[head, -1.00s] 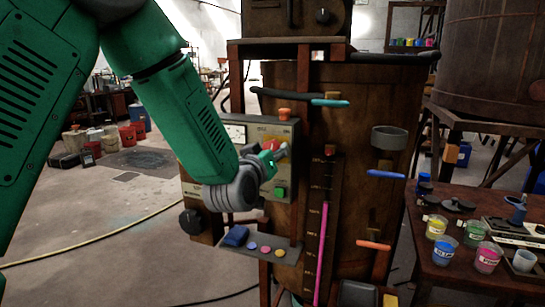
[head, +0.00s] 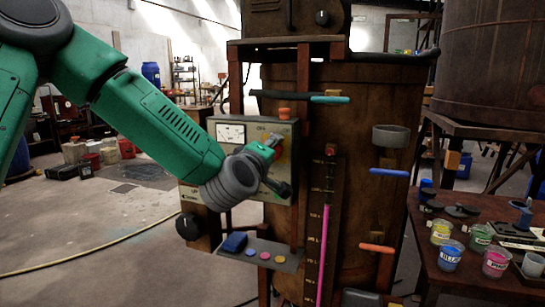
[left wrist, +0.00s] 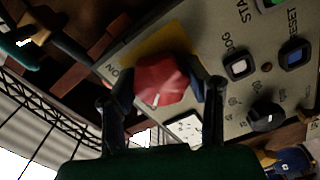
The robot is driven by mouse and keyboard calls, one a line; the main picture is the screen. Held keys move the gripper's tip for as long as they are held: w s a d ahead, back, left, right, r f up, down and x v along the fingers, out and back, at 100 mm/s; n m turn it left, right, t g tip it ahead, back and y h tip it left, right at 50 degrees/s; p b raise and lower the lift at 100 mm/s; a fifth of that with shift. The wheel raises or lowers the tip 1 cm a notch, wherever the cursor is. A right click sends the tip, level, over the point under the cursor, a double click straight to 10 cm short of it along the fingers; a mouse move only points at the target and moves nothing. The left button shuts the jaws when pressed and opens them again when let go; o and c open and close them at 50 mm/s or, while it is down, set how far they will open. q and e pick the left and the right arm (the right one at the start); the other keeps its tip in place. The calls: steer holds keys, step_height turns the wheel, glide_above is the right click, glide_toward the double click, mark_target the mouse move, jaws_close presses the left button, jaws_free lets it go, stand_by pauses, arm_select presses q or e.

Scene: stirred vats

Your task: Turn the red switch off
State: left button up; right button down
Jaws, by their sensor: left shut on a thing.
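The red switch (left wrist: 160,82) is a faceted red knob on a yellow plate of the control panel (left wrist: 225,105), close up in the left wrist view. A short pale mark shows on its face, and "ON" is printed to its left. My left gripper (left wrist: 163,92) has one dark finger on each side of the knob and is shut on it. In the head view my left gripper (head: 272,152) is at the right part of the grey control panel (head: 230,153) and largely hides the switch. My right gripper is in neither view.
A shelf (head: 262,253) with a blue block and coloured buttons juts out below the panel. Handles stick out from the brown vat (head: 375,100) to the right. A table (head: 430,260) with paint cups stands at the right. Open floor lies at the left.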

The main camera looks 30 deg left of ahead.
arm_select(q)
steer(key=shift+f+n, duration=0.2)
steer(key=shift+n, duration=0.5)
steer(key=o, duration=1)
steer(key=shift+o, duration=0.8)
steer(key=shift+w+a, duration=0.1)
steer(key=shift+a, duration=0.05)
steer(key=v, duration=0.7)
